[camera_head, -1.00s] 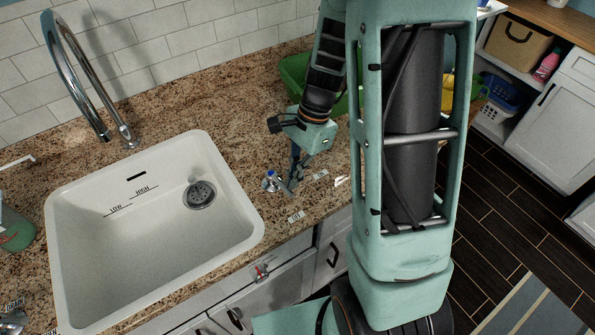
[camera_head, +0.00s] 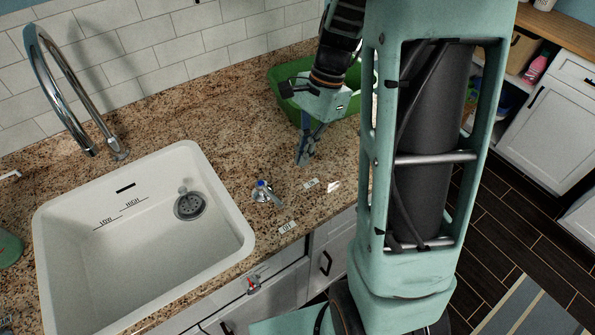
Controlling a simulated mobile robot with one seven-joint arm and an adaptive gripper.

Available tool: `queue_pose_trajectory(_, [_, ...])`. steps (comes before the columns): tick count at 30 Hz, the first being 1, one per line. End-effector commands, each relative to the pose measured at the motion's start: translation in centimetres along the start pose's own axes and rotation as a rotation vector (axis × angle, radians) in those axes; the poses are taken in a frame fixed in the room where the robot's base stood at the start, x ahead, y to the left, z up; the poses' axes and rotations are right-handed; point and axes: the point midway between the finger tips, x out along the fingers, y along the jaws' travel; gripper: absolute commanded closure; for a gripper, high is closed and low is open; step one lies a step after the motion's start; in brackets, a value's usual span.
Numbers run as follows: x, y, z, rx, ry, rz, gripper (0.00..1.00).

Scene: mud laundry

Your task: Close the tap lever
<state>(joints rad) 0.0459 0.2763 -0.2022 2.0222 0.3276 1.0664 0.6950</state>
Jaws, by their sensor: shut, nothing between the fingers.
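The tap lever (camera_head: 264,190) is a small silver handle with a blue mark, set on the granite counter to the right of the sink. Small labels lie on the counter near it: one reads OFF (camera_head: 287,227), and another (camera_head: 311,184) is too small to read surely. My gripper (camera_head: 303,162) points down above the counter, to the right of and behind the lever, apart from it. Its fingers are shut and empty. The chrome faucet (camera_head: 72,85) arches over the white sink (camera_head: 140,235). No water stream shows.
A green tub (camera_head: 290,85) stands behind my gripper, partly hidden by my arm. A second small tap with a red mark (camera_head: 253,284) is on the cabinet front below the counter. A green item (camera_head: 9,248) sits at the left edge.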

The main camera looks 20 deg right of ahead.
Motion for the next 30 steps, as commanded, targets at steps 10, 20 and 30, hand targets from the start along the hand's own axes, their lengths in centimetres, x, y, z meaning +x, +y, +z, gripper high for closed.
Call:
queue_pose_trajectory(10, [-2.2,-0.1,-0.2,0.003,0.011,-0.003,1.0])
queue_pose_trajectory(20, [-2.2,-0.2,0.0,0.031,0.062,-0.011,1.0])
queue_pose_trajectory(30, [-0.1,-0.1,0.1,0.038,0.067,-0.006,1.0])
